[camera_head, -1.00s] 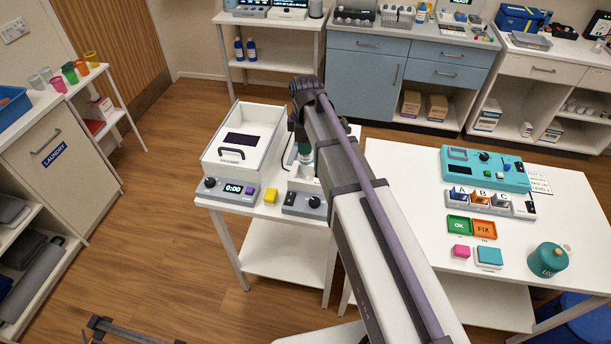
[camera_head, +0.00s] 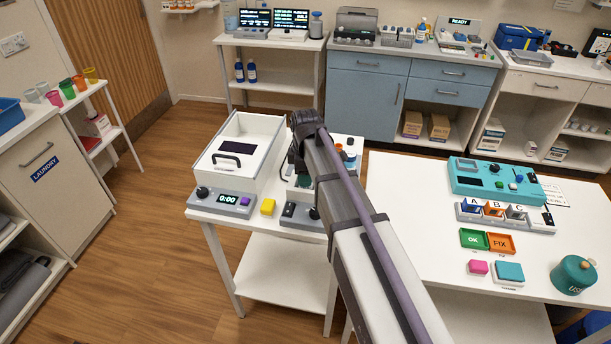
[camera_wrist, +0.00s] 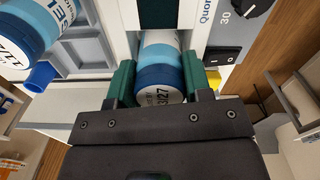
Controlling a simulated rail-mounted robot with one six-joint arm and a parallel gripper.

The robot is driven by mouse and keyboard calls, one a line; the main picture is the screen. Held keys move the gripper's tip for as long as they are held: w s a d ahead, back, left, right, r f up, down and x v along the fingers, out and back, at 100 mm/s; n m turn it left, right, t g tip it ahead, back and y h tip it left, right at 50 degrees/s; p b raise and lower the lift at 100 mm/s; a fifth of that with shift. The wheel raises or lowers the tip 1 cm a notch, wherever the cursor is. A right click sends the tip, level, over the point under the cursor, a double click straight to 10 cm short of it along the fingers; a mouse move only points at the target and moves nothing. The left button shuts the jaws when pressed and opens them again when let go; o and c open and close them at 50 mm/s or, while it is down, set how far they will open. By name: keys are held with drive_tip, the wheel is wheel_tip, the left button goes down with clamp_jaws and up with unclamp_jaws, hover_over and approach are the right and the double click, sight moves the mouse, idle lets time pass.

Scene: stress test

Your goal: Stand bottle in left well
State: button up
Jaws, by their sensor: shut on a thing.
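My gripper (camera_wrist: 161,88) has its green fingers shut on a bottle (camera_wrist: 160,55) with a white, light blue and dark blue body. The visible round end of the bottle is marked "3/27". Its other end points into a dark gap between the white walls of a device (camera_wrist: 207,32); whether it touches the bottom is hidden. In the head view my gripper (camera_head: 301,177) is low over the same device (camera_head: 300,213), and my arm covers most of the bottle. I cannot make out separate left and right wells.
A white box (camera_head: 240,135) with a black handle, a timer unit (camera_head: 222,200) and a yellow block (camera_head: 268,207) stand left of the device.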

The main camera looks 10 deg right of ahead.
drive_tip(key=o, duration=1)
